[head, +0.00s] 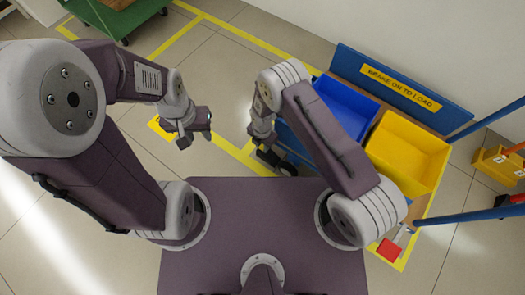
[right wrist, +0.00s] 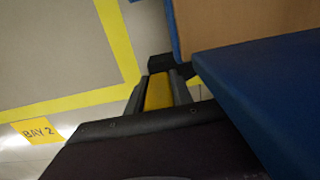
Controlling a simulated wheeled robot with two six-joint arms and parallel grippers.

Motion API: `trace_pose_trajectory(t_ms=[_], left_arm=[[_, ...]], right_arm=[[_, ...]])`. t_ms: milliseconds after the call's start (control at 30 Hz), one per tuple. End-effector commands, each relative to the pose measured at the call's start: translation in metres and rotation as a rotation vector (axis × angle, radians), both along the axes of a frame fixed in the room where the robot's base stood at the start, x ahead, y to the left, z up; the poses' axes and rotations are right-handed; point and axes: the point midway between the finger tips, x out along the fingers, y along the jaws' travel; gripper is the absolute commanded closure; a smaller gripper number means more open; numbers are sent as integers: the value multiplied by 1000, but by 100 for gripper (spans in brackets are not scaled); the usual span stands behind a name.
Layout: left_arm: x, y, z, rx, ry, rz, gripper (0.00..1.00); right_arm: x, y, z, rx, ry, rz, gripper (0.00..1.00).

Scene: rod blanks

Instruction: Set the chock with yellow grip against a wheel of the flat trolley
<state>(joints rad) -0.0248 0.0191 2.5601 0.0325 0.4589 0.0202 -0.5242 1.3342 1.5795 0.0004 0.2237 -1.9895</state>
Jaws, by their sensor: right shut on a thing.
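My right gripper (head: 263,138) is shut on the yellow grip (right wrist: 158,92) of a chock. The chock's black body (right wrist: 172,63) shows beyond the fingers in the right wrist view, close beside the blue trolley (right wrist: 270,85). In the head view the dark chock (head: 270,158) is low by the trolley's left edge. I cannot tell whether it touches a wheel or the floor. The blue trolley has a wooden deck (head: 418,212) and carries bins; its wheels are mostly hidden. My left gripper (head: 196,137) is open and empty over the floor, left of the right gripper.
A blue bin (head: 345,108) and a yellow bin (head: 408,150) stand on the trolley. A red item (head: 389,250) lies near its lower corner. A green trolley (head: 115,18) is at top left. Yellow floor lines and a BAY 2 label (right wrist: 38,131) mark open floor.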

Motion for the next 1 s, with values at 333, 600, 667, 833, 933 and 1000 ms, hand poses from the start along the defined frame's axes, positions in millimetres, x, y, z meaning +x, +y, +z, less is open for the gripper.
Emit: trace_pose_trajectory(t_ms=[333, 600, 667, 833, 933, 1000], left_arm=[[0, 0, -29, 0, 0, 0, 64], [0, 0, -29, 0, 0, 0, 64], [0, 0, -29, 0, 0, 0, 64], [0, 0, -28, 0, 0, 0, 64], [0, 0, -28, 0, 0, 0, 64], [0, 0, -27, 0, 0, 0, 64]], right_arm=[[-1, -1, -40, -2, 4, -1, 100], [-1, -1, -42, -2, 4, -1, 100], [-1, -1, -41, -2, 4, -1, 62], [-1, -1, -41, -2, 4, -1, 51], [-1, -1, -41, -2, 4, -1, 51], [-1, -1, -39, -1, 3, -1, 51]])
